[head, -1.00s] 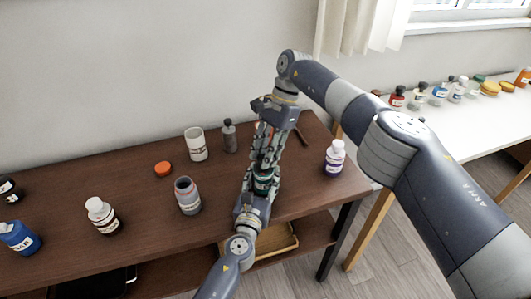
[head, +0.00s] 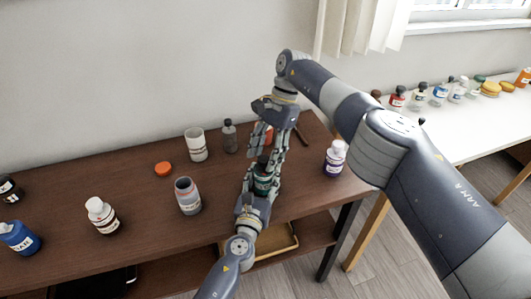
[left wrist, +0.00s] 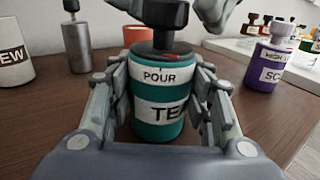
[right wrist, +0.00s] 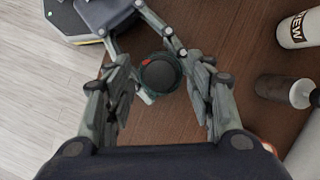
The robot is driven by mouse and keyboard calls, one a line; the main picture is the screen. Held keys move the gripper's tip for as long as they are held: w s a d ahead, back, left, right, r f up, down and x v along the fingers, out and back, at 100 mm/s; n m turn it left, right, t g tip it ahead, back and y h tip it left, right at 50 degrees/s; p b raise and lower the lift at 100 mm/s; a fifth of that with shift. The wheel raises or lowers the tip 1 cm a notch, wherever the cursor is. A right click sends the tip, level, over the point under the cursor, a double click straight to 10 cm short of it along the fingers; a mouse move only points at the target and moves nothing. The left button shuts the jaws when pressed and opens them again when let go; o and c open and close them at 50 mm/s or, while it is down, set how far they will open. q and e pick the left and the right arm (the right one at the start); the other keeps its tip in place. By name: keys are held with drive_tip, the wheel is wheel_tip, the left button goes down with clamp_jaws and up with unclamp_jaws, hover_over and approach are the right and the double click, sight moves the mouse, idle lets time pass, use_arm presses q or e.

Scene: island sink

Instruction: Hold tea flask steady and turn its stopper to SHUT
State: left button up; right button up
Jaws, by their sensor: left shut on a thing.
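The tea flask (head: 263,182) is green with white bands and stands upright near the table's front edge. In the left wrist view its labels read POUR and TEA (left wrist: 160,118). My left gripper (left wrist: 158,100) is shut around its body. The black stopper (right wrist: 160,74) sits on top, with a red mark on its rim. In the left wrist view that mark (left wrist: 165,53) shows above the POUR label. The SHUT label is not in view. My right gripper (right wrist: 158,68) is above the flask, its fingers apart on either side of the stopper with gaps showing.
A grey jar (head: 187,196), a white jar (head: 196,145), a grey bottle (head: 230,136) and an orange lid (head: 163,169) are to the left. An orange object (left wrist: 142,34) stands behind the flask.

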sight(266, 157)
wheel_tip(266, 157, up, 10)
idle(0.6)
